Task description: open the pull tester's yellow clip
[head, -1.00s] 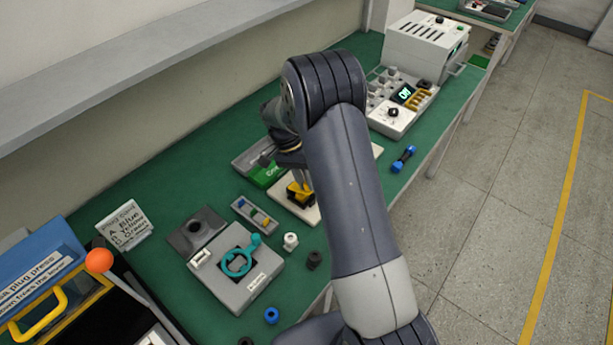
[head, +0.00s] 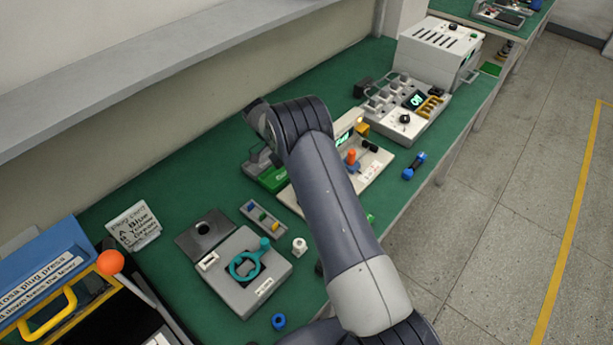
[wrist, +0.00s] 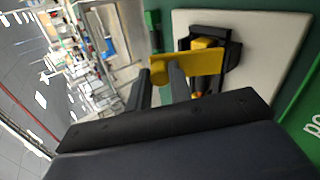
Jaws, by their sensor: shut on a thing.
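The pull tester's pale base plate (head: 372,168) lies on the green bench, partly hidden behind my arm in the head view. A lit green display and an orange knob (head: 351,157) show on its right part. In the wrist view the yellow clip (wrist: 200,64) has a yellow lever sticking out left from a black holder (wrist: 231,54) on the pale plate (wrist: 268,28). My gripper (wrist: 160,75) is shut on the lever, its two dark fingers at the lever's outer end. The clip and my gripper are hidden behind my arm in the head view.
A grey fixture with a teal ring clamp (head: 245,265) and a small tray of coloured parts (head: 263,218) stand left of my arm. A blue dumbbell-shaped piece (head: 413,166) lies near the bench edge. A grey machine with knobs (head: 405,117) stands at the back right.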

